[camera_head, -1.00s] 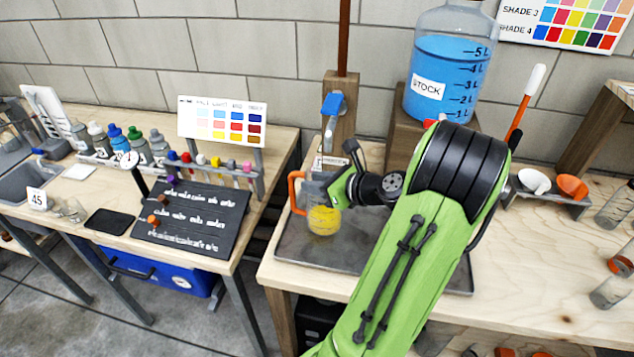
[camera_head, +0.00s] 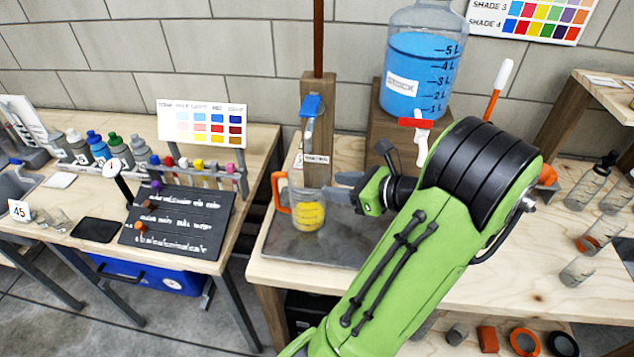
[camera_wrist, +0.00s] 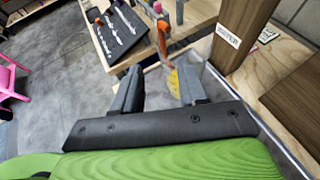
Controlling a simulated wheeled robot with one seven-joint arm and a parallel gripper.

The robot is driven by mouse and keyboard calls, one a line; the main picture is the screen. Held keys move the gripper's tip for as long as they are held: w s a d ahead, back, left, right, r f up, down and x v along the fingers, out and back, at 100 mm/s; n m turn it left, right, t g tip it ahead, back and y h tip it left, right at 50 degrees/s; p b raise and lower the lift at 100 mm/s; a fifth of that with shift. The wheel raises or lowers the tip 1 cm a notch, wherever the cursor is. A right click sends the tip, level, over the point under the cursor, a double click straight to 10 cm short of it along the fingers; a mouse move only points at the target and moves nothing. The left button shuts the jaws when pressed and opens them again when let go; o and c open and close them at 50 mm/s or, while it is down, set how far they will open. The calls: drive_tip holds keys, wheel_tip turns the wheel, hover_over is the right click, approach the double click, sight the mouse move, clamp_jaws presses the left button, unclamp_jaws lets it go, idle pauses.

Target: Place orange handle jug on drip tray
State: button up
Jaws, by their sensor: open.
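The clear jug with the orange handle (camera_head: 307,215) stands upright on the grey drip tray (camera_head: 335,251), near its left end, with yellow liquid in its lower part. Its handle points left. My gripper (camera_head: 337,189) is open at the jug's right side, at about the height of its upper half. In the wrist view the open jaws (camera_wrist: 157,88) have the jug (camera_wrist: 176,78) beyond the right finger, which hides part of it. I cannot tell whether a finger touches the jug.
A wooden post with a blue-handled tap (camera_head: 312,106) stands right behind the jug. The blue stock bottle (camera_head: 420,75) with a red-handled tap (camera_head: 417,123) sits on a wooden block behind my arm. A second table with a black board (camera_head: 180,222) stands to the left, across a gap.

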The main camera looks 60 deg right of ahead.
drive_tip(key=w+a+n+g+y, duration=0.1)
drive_tip(key=w+a+n+g, duration=0.35)
drive_tip(key=a+n, duration=0.5)
drive_tip(key=w+a+n+g+y, duration=0.25)
drive_tip(key=w+a+n, duration=0.25)
drive_tip(key=a+n, duration=0.45)
drive_tip(key=s+a+r+n+h, duration=0.1)
drive_tip(key=s+a+r+n, duration=0.1)
drive_tip(key=s+a+n, duration=0.2)
drive_tip(key=s+a+r+n+h, duration=0.2)
drive_tip(key=s+a+n, duration=0.3)
drive_tip(key=n, duration=0.8)
drive_tip(key=a, duration=0.3)
drive_tip(key=shift+a+r+g, duration=0.15)
drive_tip(key=shift+r+g, duration=0.2)
drive_tip(key=shift+g, duration=0.05)
